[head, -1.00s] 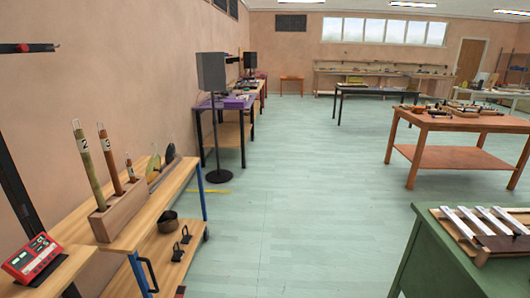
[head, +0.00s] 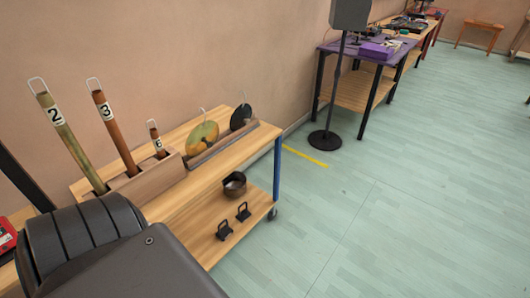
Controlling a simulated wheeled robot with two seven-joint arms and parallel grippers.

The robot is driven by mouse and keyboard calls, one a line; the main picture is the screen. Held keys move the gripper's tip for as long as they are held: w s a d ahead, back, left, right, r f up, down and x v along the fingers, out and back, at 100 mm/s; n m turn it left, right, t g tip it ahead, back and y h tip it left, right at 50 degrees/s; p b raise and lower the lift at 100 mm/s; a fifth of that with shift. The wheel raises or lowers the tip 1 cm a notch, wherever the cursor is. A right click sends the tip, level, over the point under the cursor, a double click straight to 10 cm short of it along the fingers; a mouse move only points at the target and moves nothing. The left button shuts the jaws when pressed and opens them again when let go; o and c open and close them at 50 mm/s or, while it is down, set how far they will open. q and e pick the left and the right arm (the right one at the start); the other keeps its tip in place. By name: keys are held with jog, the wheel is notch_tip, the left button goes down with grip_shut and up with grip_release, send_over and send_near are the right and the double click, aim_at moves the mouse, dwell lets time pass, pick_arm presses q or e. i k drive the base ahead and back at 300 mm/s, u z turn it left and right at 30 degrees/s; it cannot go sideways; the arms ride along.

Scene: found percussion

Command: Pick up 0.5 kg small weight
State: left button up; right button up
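Two small black pieces with upright loop handles stand on the lower shelf of the wooden cart in the head view. One is the nearer black piece (head: 224,231); the other is the farther black piece (head: 243,213), just up and right of it. They look like small weights, but no mass marking is readable, so I cannot tell which is 0.5 kg. A dark grey link of my own arm fills the lower left and hides the cart's near end. Neither gripper's fingers are visible.
The cart top (head: 192,206) carries a wooden rack (head: 150,181) with several hooked tubes, some numbered, and a rack with a yellow-green disc (head: 202,137) and black disc (head: 241,117). A dark bowl (head: 235,188) sits behind the black pieces. Floor to the right is clear.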

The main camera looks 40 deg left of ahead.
aim_at(243, 215)
jog(key=i, duration=1.5)
jog(key=u, duration=3.75)
